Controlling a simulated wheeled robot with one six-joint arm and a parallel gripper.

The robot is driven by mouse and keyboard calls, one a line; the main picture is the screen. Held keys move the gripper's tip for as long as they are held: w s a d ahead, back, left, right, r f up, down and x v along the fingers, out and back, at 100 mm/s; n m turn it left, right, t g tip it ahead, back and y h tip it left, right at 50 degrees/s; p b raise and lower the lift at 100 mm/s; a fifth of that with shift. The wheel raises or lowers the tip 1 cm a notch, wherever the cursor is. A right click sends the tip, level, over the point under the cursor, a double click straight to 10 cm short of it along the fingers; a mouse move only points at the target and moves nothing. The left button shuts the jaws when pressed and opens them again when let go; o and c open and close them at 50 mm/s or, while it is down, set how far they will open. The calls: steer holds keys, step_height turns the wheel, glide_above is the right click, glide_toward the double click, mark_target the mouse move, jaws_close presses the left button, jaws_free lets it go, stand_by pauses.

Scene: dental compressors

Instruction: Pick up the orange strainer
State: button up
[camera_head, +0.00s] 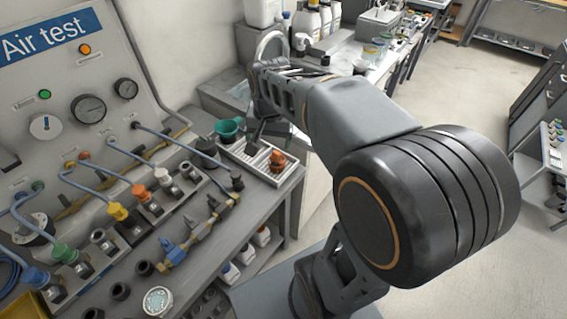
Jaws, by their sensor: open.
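A small orange piece (277,158), which looks like the orange strainer, sits on a pale slatted rack (232,150) at the right end of the test bench. Its lower part is hard to make out at this size. My gripper (262,138) is open, just behind and slightly left of the orange piece, low over the rack. It looks empty. My arm fills the right of the view and hides part of the bench behind. I cannot tell whether the fingers touch the orange piece.
A green funnel-like cup (228,128) stands close left of my gripper. Fittings with blue hoses (110,175) crowd the bench (215,275) to the left, below the "Air test" panel (75,75). A sink (235,90) and white bottles (308,22) are behind. Open floor (475,110) lies right.

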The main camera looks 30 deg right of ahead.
mark_target(277, 152)
steer(key=w+d+f+m+g+b, duration=0.1)
steer(key=w+d+f+m, duration=0.2)
steer(key=w+d+m, duration=0.3)
steer(key=shift+g, duration=0.3)
steer(key=f, duration=0.5)
steer(key=w+f+b, duration=0.1)
steer(key=f, duration=0.1)
steer(key=shift+a+f, duration=0.3)
steer(key=shift+f, duration=0.05)
steer(key=shift+w+f, duration=0.1)
steer(key=shift+f, duration=2.95)
steer(key=c, duration=1)
